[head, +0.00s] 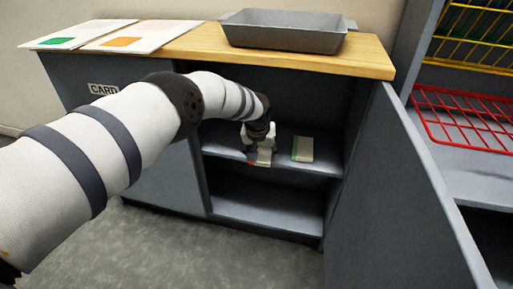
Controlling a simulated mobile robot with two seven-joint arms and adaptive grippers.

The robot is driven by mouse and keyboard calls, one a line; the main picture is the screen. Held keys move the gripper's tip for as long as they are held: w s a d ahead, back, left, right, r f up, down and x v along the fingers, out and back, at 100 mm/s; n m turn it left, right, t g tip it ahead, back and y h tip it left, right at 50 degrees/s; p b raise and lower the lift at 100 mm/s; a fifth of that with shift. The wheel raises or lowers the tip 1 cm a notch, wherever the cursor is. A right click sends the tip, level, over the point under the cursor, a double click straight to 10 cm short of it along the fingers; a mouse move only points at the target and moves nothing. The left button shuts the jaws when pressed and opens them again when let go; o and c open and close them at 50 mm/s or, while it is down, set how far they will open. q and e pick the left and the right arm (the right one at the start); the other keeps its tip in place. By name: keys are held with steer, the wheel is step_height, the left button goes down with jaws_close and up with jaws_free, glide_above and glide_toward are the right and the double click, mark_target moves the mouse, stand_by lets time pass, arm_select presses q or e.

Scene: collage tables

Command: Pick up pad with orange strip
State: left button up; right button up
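My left arm reaches from the left into the open cabinet, and its gripper (260,150) is over the upper shelf. A small pale pad (264,158) with a reddish-orange edge shows at the fingertips and is partly hidden by them. I cannot tell whether the fingers are closed on it or only around it. A second pad (304,149), pale with a green strip on its left side, stands on the shelf just right of the gripper, apart from it. My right gripper is not in view.
The cabinet door (400,200) stands open at the right. A grey tray (285,38) and two cards, one with a green square (57,41) and one with an orange square (121,41), lie on the wooden top. A red wire rack (470,120) is at the far right. The lower shelf (265,209) is empty.

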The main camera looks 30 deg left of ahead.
arm_select(q)
steer(key=shift+s+d, duration=0.1)
steer(key=shift+s, duration=0.15)
steer(key=o, duration=1.2)
steer(key=shift+w, duration=0.1)
steer(key=shift+o, duration=0.2)
steer(key=v, duration=1.2)
